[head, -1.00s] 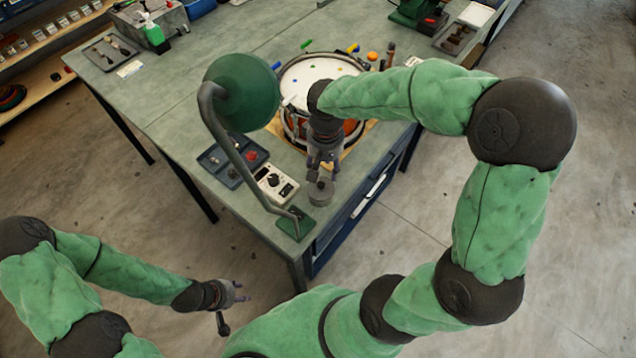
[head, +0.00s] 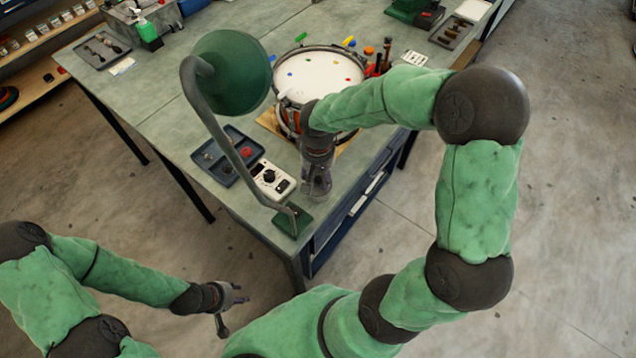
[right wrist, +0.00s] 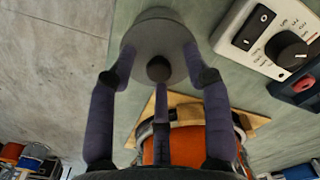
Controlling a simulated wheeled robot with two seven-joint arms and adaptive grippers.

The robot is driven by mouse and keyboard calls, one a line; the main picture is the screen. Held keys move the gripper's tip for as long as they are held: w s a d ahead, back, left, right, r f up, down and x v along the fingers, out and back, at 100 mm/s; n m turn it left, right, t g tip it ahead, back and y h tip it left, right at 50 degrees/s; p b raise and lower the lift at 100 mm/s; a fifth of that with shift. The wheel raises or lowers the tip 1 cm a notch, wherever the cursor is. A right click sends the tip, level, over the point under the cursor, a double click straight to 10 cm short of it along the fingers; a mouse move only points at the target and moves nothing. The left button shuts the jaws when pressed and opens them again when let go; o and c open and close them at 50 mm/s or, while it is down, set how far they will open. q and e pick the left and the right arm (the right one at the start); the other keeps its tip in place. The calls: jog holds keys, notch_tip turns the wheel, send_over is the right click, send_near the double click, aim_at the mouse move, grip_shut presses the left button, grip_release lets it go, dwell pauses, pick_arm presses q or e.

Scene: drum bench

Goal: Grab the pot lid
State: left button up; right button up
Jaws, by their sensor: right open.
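The pot lid (right wrist: 176,40) is a round grey disc with a dark knob (right wrist: 158,68) in its middle, lying near the bench edge in the right wrist view. My right gripper (right wrist: 157,84) is open above it, with its fingers spread around the knob and over the lid. I cannot tell whether any finger touches it. In the head view my right gripper (head: 316,190) points down at the bench beside the lamp and largely hides the lid. My left gripper (head: 230,299) hangs over the floor, fingers apart and empty.
A green lamp (head: 232,75) and a white control box (head: 270,181) stand close left of my right gripper. A drum (head: 320,75) on a wooden board is behind it. A dark tray (head: 220,165) lies further left. The bench's front edge is close by.

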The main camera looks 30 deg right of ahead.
grip_shut()
jog(key=shift+r, duration=0.15)
